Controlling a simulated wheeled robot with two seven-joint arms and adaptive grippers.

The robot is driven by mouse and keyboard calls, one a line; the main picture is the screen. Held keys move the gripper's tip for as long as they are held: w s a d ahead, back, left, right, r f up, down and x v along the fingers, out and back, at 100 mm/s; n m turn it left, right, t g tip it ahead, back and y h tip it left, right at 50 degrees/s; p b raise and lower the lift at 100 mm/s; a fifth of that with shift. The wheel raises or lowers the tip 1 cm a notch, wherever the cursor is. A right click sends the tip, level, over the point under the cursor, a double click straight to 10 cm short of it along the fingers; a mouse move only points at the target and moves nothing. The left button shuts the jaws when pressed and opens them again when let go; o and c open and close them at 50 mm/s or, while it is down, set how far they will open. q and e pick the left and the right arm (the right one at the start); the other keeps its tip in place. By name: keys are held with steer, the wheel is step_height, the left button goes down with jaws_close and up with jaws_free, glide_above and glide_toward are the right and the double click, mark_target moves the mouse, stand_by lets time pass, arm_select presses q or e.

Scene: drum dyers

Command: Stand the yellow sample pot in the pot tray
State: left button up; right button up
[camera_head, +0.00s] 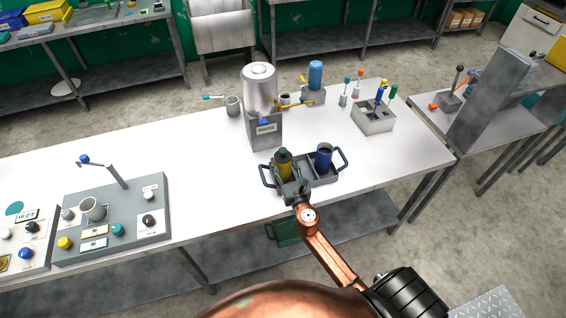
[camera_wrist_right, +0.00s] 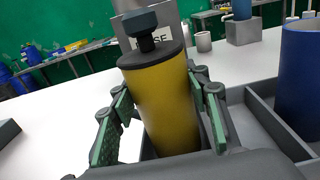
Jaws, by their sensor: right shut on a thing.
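The yellow sample pot (camera_head: 284,165) has a dark lid with a knob and stands upright or nearly so, leaning slightly in the wrist view (camera_wrist_right: 165,105). It is at the left compartment of the grey pot tray (camera_head: 305,176); its base is hidden, so I cannot tell whether it touches the tray floor. My right gripper (camera_head: 289,183) is shut on the pot, its green pads on either side in the wrist view. A blue pot (camera_head: 324,158) stands in the tray's right compartment. My left gripper is not in view.
Behind the tray stands a grey dispenser (camera_head: 264,130) with a metal tank. A grey cup (camera_head: 233,106), a small box of coloured-handled tools (camera_head: 373,121) and a blue cylinder (camera_head: 316,74) are farther back. A control panel (camera_head: 110,220) lies left; white tabletop between is clear.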

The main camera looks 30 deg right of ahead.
steer(key=shift+f, duration=0.2)
stand_by(0.5)
steer(key=o, duration=1.4)
steer(key=shift+f, duration=0.1)
steer(key=v, duration=1.2)
